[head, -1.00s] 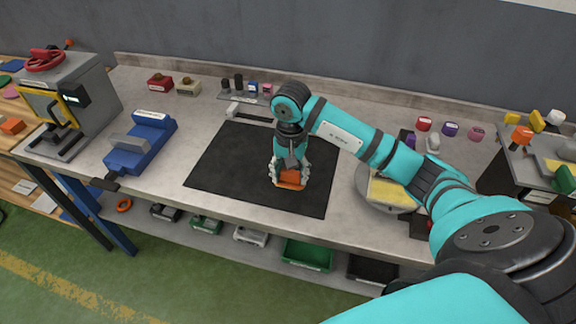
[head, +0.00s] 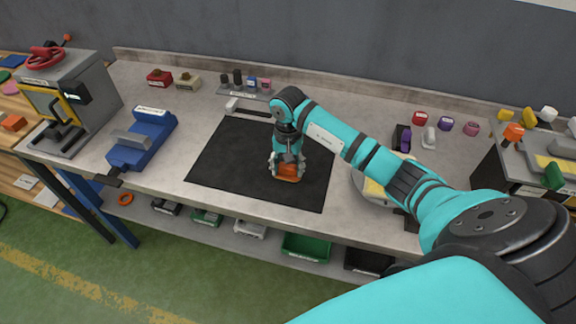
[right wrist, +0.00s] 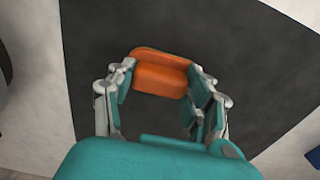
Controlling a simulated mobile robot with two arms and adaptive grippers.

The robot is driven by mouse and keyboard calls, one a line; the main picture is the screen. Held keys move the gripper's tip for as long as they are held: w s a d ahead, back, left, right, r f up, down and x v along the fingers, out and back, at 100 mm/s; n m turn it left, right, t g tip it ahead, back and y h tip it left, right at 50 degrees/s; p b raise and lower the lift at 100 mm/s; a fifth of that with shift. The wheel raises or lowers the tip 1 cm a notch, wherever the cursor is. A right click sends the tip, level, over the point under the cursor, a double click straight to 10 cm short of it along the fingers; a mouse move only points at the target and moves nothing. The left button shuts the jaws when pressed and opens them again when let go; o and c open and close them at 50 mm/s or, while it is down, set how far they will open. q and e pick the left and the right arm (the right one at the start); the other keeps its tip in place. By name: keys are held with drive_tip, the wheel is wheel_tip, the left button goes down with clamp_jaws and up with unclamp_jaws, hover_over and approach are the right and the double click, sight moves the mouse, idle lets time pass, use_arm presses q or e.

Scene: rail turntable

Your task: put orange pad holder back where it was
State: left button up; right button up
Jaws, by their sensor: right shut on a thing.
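The orange pad holder (head: 289,174) is over the black mat (head: 235,165) on the grey workbench. My right gripper (head: 287,167) points down and is shut on it. In the right wrist view the orange pad holder (right wrist: 160,75) sits between the two fingers, with the dark mat behind it. I cannot tell whether it touches the mat or is just above it. My left gripper is not in view.
A blue vise (head: 150,135) and a grey press (head: 75,100) stand at the left. A round turntable (head: 366,187) is at the right, partly hidden by my right arm. Several small coloured items (head: 250,84) stand at the back. Most of the mat is bare.

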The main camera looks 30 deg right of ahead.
drive_tip(key=o, duration=1.1)
drive_tip(key=shift+r+p, duration=0.2)
drive_tip(key=shift+p, duration=0.1)
drive_tip(key=shift+r, duration=0.2)
wheel_tip(320, 180, up, 12)
drive_tip(key=b, duration=0.3)
drive_tip(key=shift+f+b, duration=0.2)
drive_tip(key=shift+b, duration=0.15)
